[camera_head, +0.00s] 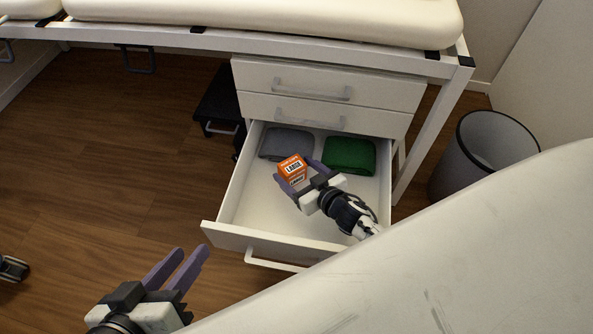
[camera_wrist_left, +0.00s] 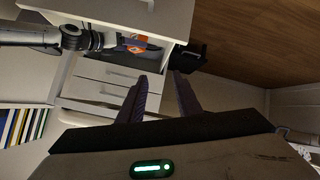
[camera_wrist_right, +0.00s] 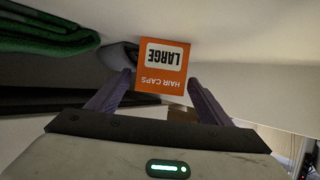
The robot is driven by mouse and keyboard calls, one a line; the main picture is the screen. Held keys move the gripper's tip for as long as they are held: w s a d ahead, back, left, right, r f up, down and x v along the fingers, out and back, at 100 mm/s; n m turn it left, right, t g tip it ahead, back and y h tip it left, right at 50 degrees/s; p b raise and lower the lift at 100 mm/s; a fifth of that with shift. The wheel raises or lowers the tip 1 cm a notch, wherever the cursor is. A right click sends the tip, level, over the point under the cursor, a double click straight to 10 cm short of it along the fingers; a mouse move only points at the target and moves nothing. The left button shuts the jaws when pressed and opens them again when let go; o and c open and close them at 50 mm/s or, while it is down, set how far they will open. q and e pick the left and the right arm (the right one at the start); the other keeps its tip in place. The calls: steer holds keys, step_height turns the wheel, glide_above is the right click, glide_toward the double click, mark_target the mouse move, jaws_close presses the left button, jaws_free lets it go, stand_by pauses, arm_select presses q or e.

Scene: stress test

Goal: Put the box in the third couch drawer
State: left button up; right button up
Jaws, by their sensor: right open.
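The orange and white box (camera_head: 291,168), marked "LARGE" and "HAIR CAPS", is at the open third drawer (camera_head: 305,222) under the couch. My right gripper (camera_head: 296,176) reaches into this drawer with its fingers open on either side of the box. In the right wrist view the box (camera_wrist_right: 162,66) sits between and just beyond the fingertips, upside down in the picture. Whether it rests on the drawer floor is hard to tell. My left gripper (camera_head: 183,262) is open and empty, low in front of the drawer and to its left.
A grey folded cloth (camera_head: 287,143) and a green folded cloth (camera_head: 349,155) lie at the back of the drawer. Two shut drawers (camera_head: 330,84) are above. A grey bin (camera_head: 487,155) stands right of the couch leg. Wooden floor on the left is mostly clear.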

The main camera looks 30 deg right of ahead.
steer(key=p+v, duration=0.3)
steer(key=v, duration=0.3)
steer(key=shift+s+d+r, duration=0.1)
steer(key=shift+s+r, duration=0.1)
steer(key=shift+r, duration=0.1)
steer(key=shift+s+r, duration=0.1)
steer(key=shift+s, duration=0.25)
arm_select(q)
steer(key=shift+g+y, duration=0.6)
steer(key=shift+y, duration=0.2)
steer(key=a+f, duration=0.2)
steer(key=f, duration=0.1)
steer(key=shift+s+f, duration=0.2)
steer(key=shift+s, duration=0.2)
arm_select(e)
steer(key=shift+s, duration=0.15)
